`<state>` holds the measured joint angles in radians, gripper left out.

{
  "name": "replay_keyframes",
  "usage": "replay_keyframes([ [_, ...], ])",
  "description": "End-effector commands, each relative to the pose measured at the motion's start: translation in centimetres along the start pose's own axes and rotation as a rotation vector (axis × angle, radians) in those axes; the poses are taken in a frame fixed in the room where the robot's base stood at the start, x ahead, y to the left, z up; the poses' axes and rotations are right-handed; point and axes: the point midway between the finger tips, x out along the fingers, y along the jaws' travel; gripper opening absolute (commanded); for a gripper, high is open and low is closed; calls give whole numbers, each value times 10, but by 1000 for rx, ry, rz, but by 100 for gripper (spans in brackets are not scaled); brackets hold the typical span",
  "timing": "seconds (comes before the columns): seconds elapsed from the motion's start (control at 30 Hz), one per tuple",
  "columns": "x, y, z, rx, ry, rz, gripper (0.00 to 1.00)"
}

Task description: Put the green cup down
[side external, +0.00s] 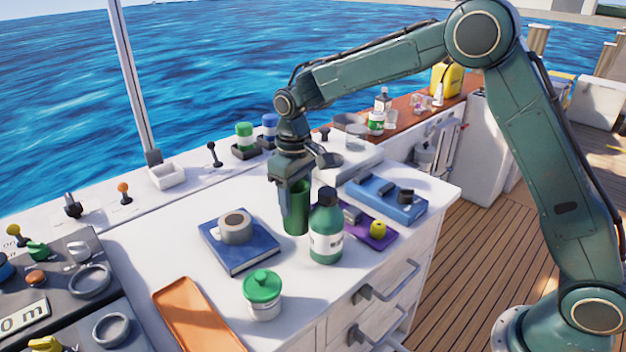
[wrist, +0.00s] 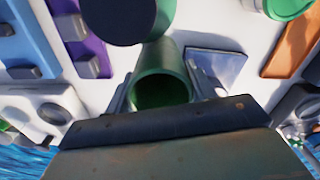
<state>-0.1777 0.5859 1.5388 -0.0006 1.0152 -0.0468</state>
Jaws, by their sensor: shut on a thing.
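The green cup (side external: 296,215) is upright between the fingers of my gripper (side external: 291,190), over the white counter. My gripper is shut on it. In the wrist view the cup (wrist: 163,58) shows its open mouth, held between the two fingers (wrist: 160,90). The cup's base is low over the counter, just left of a green bottle; I cannot tell whether it touches the surface.
The dark-capped green bottle (side external: 326,230) stands close at the cup's right. A blue book (side external: 238,243) bearing a grey mug (side external: 235,227) lies left. A purple mat (side external: 377,237), blue tray (side external: 388,202), green-lidded jar (side external: 263,295) and orange tray (side external: 192,315) surround it. Bare counter lies between them.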

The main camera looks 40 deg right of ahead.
Motion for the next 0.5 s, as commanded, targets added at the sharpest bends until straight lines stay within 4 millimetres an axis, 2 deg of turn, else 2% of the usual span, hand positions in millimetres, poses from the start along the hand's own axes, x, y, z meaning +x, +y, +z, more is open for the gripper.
replay_keyframes([
  [0.3,34,0,0,0,-2,0,26],
  [0.5,40,0,0,0,0,0,26],
])
